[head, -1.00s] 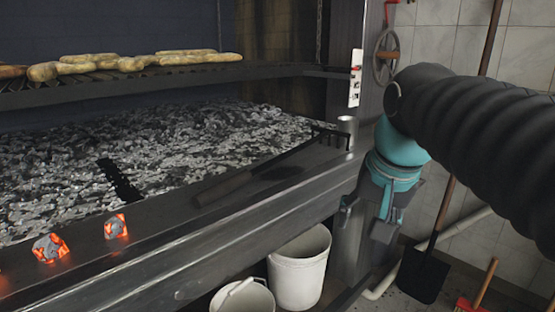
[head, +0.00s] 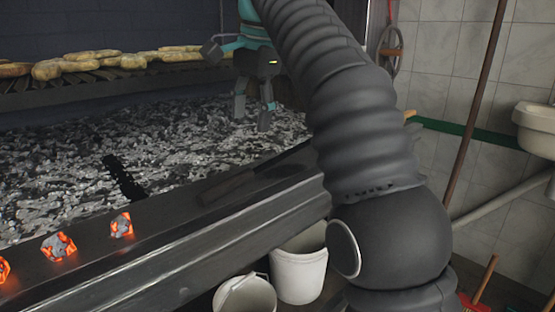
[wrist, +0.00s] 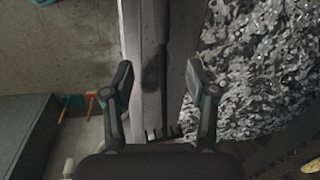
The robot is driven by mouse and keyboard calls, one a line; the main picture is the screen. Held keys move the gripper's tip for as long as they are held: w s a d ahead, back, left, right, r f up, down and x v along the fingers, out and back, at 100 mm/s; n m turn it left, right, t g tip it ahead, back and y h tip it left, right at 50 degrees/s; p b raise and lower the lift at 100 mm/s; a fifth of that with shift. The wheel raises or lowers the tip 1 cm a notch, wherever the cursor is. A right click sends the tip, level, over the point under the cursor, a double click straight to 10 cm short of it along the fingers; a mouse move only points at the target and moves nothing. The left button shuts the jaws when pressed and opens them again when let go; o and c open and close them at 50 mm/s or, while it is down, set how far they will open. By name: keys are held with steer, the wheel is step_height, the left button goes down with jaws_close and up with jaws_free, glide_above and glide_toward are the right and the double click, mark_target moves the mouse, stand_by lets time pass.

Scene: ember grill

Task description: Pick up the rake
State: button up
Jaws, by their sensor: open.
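The rake (head: 227,188) is a dark tool lying along the metal ledge at the front of the coal bed. In the head view its handle end shows, and my arm hides its far end. In the wrist view its shaft (wrist: 161,60) runs along the ledge, and a row of dark tines (wrist: 163,133) shows near the bottom. My gripper (head: 253,113) is open and empty above the coals, beyond the ledge in the head view. In the wrist view my gripper (wrist: 158,66) has its fingers spread on either side of the shaft's line, apart from it.
Glowing embers (head: 59,246) sit on the ledge at left. A rack with bread (head: 75,68) is behind the coal bed (head: 190,140). White buckets (head: 299,275) stand below the ledge. A sink (head: 537,128) and a long pole (head: 475,105) are at right.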

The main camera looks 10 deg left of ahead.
steer(key=b, duration=0.1)
glide_above(242, 173)
steer(key=d, duration=0.1)
steer(key=f, duration=0.7)
steer(key=shift+s+d+f, duration=0.2)
steer(key=shift+s+f, duration=0.1)
steer(key=shift+f, duration=0.1)
steer(key=shift+w+a+f+b, duration=0.1)
steer(key=shift+a+f+b, duration=0.2)
steer(key=shift+f, duration=0.65)
steer(key=shift+w+a+f+b, duration=0.15)
steer(key=shift+f+b, duration=0.15)
steer(key=shift+f, duration=0.6)
steer(key=shift+w+a+f+b, duration=0.1)
steer(key=shift+a+f+b, duration=0.2)
steer(key=shift+f, duration=0.65)
steer(key=shift+d, duration=0.1)
jaws_close()
